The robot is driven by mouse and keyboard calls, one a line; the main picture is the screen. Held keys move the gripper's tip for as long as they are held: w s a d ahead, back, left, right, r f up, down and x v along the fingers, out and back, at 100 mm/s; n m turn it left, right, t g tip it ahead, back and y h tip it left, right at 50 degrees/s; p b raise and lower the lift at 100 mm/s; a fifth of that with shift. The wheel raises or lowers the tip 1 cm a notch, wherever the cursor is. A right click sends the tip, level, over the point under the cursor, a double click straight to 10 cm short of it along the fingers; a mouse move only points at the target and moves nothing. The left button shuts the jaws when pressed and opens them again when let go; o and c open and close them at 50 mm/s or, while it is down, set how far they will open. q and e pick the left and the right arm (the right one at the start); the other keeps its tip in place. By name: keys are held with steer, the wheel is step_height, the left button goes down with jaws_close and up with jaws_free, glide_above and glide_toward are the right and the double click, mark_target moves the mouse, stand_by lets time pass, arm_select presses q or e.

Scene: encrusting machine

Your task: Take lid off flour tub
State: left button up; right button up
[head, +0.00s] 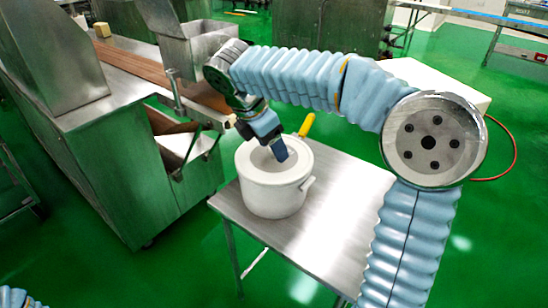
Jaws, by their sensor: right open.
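The white flour tub (274,197) stands upright on a small steel table, with a side handle at its right. Its round pale top (253,160) is partly covered by my right gripper, so I cannot tell whether this is the lid or the tub's inside. My right gripper (281,154) is open and points down over the middle of the top. I cannot tell whether it touches anything. My left gripper is out of view; only a bit of my left arm's blue sleeve shows at the bottom left corner.
A yellow handle (306,124) sticks up behind the tub. The steel table (345,185) has bare room right of and in front of the tub. A large grey-green machine (120,150) with a conveyor belt (130,66) stands close on the left. A white box (440,78) is behind my right arm.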

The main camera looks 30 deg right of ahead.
steer(key=shift+c, duration=0.3)
steer(key=c, duration=1.1)
